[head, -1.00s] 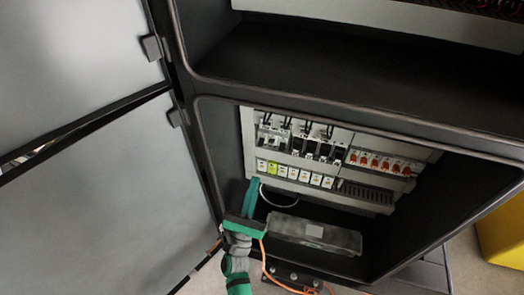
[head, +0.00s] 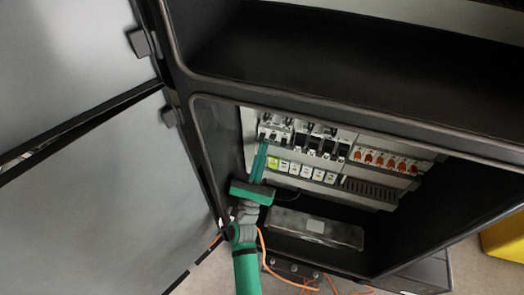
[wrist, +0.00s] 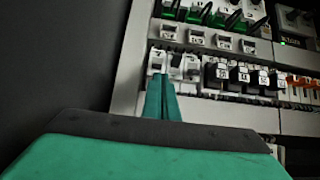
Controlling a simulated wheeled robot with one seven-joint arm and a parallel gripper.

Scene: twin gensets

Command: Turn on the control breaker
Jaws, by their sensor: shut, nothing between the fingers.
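My gripper (head: 262,147) is green and shut, with nothing between its fingers. It reaches into the lower cabinet bay at the left end of the breaker row. In the wrist view its closed fingertips (wrist: 161,80) are just below a white breaker (wrist: 157,62) at the left end of the row and overlap its lower edge. Whether they touch it I cannot tell. A second white breaker (wrist: 191,68) stands right of it, then several black ones (wrist: 240,76) and orange-handled ones (head: 385,160). No readable label shows which is the control breaker. The lever positions are too small to tell.
The grey cabinet door (head: 80,200) stands open on the left. The black bay frame (head: 203,150) borders the arm closely. Below the breakers are a row of small white and yellow-green modules (head: 305,172), a slotted duct (head: 372,190) and a grey box (head: 315,228). Orange cables (head: 268,262) hang below.

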